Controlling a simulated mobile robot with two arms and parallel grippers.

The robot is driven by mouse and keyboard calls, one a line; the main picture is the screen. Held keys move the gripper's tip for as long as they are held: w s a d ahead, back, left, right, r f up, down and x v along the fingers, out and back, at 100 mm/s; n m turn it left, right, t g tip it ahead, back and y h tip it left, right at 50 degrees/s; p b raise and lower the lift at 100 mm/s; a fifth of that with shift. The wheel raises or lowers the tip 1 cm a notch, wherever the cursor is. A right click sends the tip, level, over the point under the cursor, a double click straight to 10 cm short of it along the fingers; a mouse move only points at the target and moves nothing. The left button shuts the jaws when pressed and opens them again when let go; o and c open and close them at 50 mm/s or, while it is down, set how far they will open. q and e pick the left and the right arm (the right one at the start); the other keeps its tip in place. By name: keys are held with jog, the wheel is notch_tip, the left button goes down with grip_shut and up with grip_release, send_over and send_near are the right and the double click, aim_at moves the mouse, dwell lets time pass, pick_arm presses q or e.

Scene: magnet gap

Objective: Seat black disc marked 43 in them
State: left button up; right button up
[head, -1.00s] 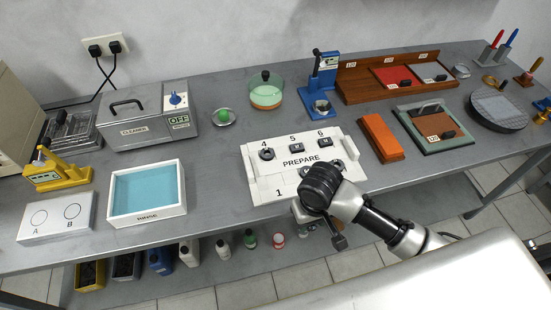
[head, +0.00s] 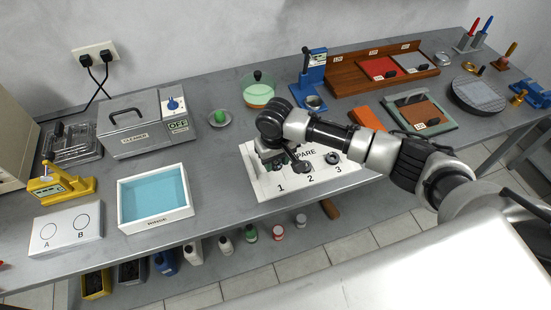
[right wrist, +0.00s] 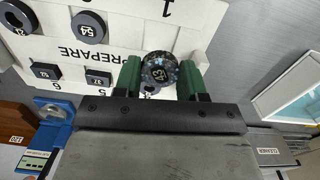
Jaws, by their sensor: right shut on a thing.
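My right gripper (right wrist: 160,78) has its two green fingers closed on either side of a dark round disc (right wrist: 158,74). The disc's pale mark is turned and hard to read; it seems to end in 3. It is at place 4 of the white PREPARE board (right wrist: 130,30); I cannot tell whether it is lifted. In the head view the right gripper (head: 275,160) is over the left part of the board (head: 263,188) and hides the disc. Another round dark disc, marked 54 (right wrist: 88,27), is on the board. My left gripper is out of view.
Two dark square pieces (right wrist: 46,72) sit at places 5 and 6. Left of the board are a blue rinse tray (head: 153,198), a cleaner (head: 145,125) and a white A/B block (head: 65,230). An orange block (head: 366,117) and wooden rack (head: 345,85) are to the right.

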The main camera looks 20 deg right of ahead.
aim_at(276, 177)
jog(key=shift+d+r+p, duration=0.1)
jog(key=shift+r+p, duration=0.1)
jog(key=shift+p, duration=0.45)
notch_tip(276, 177, down, 2)
jog(key=shift+s+f+b, duration=0.1)
jog(key=shift+f+b, duration=0.05)
jog(key=shift+b, duration=0.45)
jog(key=shift+f+b, duration=0.7)
jog(key=shift+f, duration=1.1)
jog(key=shift+f, duration=0.15)
jog(key=o, duration=0.9)
jog(key=c, duration=0.5)
